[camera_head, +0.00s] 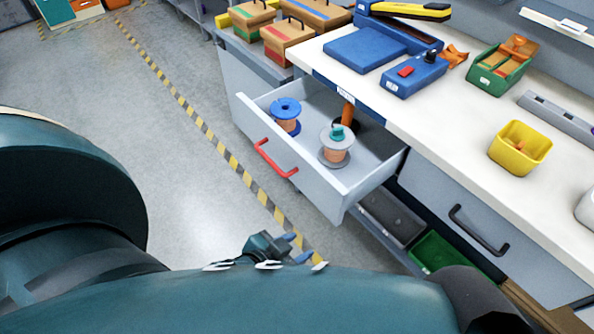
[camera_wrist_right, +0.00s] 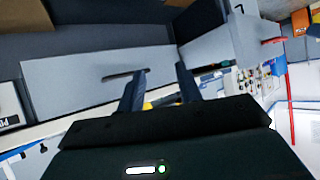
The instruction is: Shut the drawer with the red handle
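The drawer with the red handle (camera_head: 345,190) is pulled well out of the workbench in the head view. Its red handle (camera_head: 275,160) is on the front panel. In the right wrist view, a red handle (camera_wrist_right: 273,41) shows at the right on a grey drawer (camera_wrist_right: 225,42). My left gripper (camera_head: 296,248) is below the drawer front in the head picture, apart from the handle; its blue fingers look spread and empty. My right gripper (camera_wrist_right: 160,87) is open and empty in the wrist view, with a dark-handled grey panel beyond it.
Inside the drawer are a blue-topped spool (camera_head: 286,109) and a teal-topped spool (camera_head: 337,140). A closed drawer with a dark handle (camera_head: 478,231) is to the right. A yellow bin (camera_head: 520,150) stands on the worktop. The floor left of the drawer is clear.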

